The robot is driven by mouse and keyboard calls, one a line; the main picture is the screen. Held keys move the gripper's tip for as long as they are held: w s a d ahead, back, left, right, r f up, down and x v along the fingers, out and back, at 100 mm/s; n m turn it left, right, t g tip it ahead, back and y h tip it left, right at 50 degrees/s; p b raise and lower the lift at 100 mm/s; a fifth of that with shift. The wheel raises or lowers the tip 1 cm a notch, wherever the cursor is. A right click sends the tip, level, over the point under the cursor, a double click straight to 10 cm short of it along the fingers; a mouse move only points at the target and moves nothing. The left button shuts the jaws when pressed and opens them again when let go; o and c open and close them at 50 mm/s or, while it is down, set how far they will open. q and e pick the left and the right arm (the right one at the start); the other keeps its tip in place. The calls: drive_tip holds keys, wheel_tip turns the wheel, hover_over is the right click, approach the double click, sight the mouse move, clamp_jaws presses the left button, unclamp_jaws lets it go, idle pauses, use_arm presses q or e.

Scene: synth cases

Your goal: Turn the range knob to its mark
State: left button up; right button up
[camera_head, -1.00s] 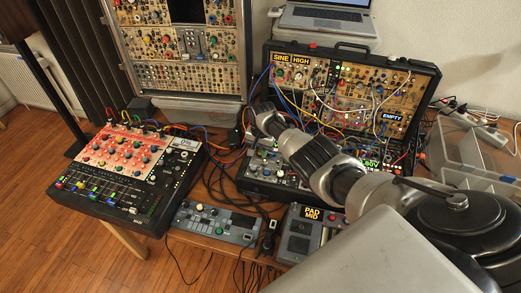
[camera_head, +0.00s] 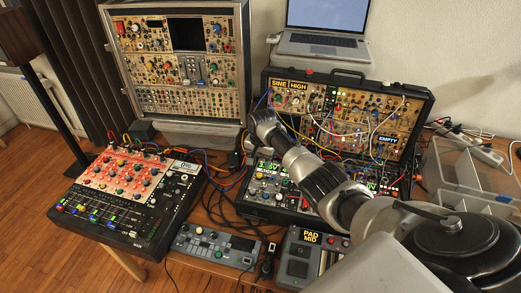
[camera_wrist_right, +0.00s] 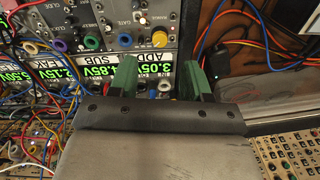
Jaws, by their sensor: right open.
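My right gripper (camera_wrist_right: 157,62) is open, with green fingers spread in front of a synth panel in the right wrist view. Blue (camera_wrist_right: 92,41) and green (camera_wrist_right: 61,45) knobs sit to the left. In the head view my right gripper (camera_head: 251,143) is small, at the left side of the lower black case (camera_head: 262,210). My left gripper is not in view.
Patch cables cross the upper synth case (camera_head: 350,78) and hang at the left of the wrist view (camera_wrist_right: 38,120). A mixer (camera_head: 125,195), a small controller (camera_head: 215,245) and a pad unit (camera_head: 305,262) stand around. A laptop (camera_head: 325,40) is behind.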

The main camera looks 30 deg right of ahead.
sight(261, 175)
drive_tip(key=shift+d+r, duration=0.1)
drive_tip(key=shift+r, duration=2)
drive_tip(key=shift+s+f, duration=0.1)
